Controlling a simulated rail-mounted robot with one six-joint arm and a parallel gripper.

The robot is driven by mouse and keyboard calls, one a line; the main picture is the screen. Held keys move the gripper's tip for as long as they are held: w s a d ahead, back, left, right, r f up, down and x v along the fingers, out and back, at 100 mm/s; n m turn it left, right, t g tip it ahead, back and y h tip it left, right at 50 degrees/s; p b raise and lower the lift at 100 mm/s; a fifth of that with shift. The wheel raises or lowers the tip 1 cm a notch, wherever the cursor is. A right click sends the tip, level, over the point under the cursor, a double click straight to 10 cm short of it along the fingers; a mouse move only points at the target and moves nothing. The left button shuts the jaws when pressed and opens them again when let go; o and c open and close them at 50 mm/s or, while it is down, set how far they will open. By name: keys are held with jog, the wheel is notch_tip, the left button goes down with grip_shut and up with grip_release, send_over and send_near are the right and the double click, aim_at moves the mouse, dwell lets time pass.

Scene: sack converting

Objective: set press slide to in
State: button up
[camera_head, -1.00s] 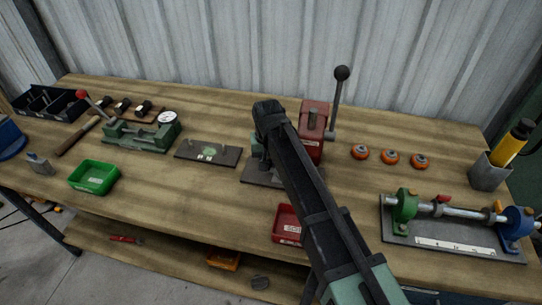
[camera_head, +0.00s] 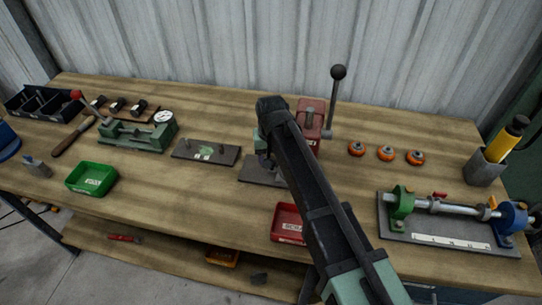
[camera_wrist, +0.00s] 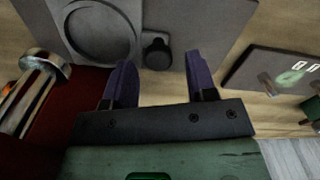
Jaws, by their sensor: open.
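The red press (camera_head: 312,118), with a tall black-ball lever, stands at the back middle of the bench. Its grey base plate (camera_head: 256,176) lies in front and is partly hidden by my arm. In the wrist view the grey slide plate (camera_wrist: 205,22) has a round recess and a short black knob (camera_wrist: 157,53) near its edge. My gripper (camera_wrist: 160,68) is open, with one purple finger on each side of the knob in the picture. I cannot tell whether the fingers touch it or how deep they reach. In the head view the gripper is mostly hidden behind my arm.
A dark plate with a green label (camera_head: 206,151) lies left of the press. A red bin (camera_head: 288,224) sits in front of it, close to my arm. Several orange rings (camera_head: 386,153) lie to the right, and a shaft fixture (camera_head: 445,222) stands at front right.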

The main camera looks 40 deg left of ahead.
notch_tip(320, 180, up, 10)
jog(key=p, duration=0.8)
jog(key=shift+f, duration=0.25)
